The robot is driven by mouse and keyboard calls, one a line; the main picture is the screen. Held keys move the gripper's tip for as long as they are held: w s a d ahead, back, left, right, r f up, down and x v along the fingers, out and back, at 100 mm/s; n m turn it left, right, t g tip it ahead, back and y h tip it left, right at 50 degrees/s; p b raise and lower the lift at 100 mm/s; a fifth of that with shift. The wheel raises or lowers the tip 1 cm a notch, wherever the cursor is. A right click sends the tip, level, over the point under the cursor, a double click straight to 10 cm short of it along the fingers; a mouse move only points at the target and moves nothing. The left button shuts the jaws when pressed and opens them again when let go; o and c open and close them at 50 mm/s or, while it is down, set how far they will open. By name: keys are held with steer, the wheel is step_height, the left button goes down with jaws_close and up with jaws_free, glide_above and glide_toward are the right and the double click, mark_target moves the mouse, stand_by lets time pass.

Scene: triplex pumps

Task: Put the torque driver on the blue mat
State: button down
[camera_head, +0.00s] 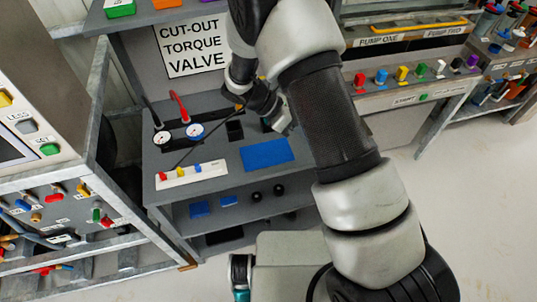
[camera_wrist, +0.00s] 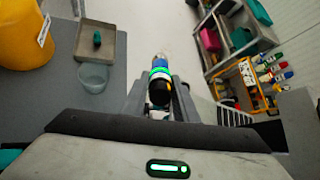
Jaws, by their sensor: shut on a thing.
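My gripper (camera_head: 272,108) is above the grey bench, behind the blue mat (camera_head: 267,153), in the head view. In the wrist view my gripper (camera_wrist: 160,88) is shut on a short cylinder with white, blue and green bands and a black near end, which I take as the torque driver (camera_wrist: 160,72). The driver cannot be made out clearly in the head view, where my arm and hand cover much of that area. The blue mat lies flat and bare on the bench, apart from my gripper.
Two gauges (camera_head: 195,131) and a white strip with coloured knobs (camera_head: 192,174) are left of the mat. A sign (camera_head: 190,45) stands behind. The wrist view shows a yellow container (camera_wrist: 25,35), a tray (camera_wrist: 112,55), a clear cup (camera_wrist: 93,77) and a rack (camera_wrist: 232,45).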

steer(key=w+a+r+m+t+y+b, duration=0.1)
steer(key=w+a+r+m+y, duration=0.2)
steer(key=a+r+m+y, duration=0.3)
steer(key=w+a+r+m+t+y+b, duration=0.1)
steer(key=w+a+r+m+y+b, duration=0.15)
steer(key=a+m+y, duration=0.4)
step_height(320, 180, down, 9)
steer(key=a+m+h, duration=0.1)
steer(key=h, duration=0.1)
steer(key=shift+w+r+p, duration=0.15)
steer(key=shift+w+p, duration=0.05)
steer(key=shift+p, duration=0.1)
steer(key=c, duration=1.4)
jaws_free()
steer(key=shift+a, duration=0.1)
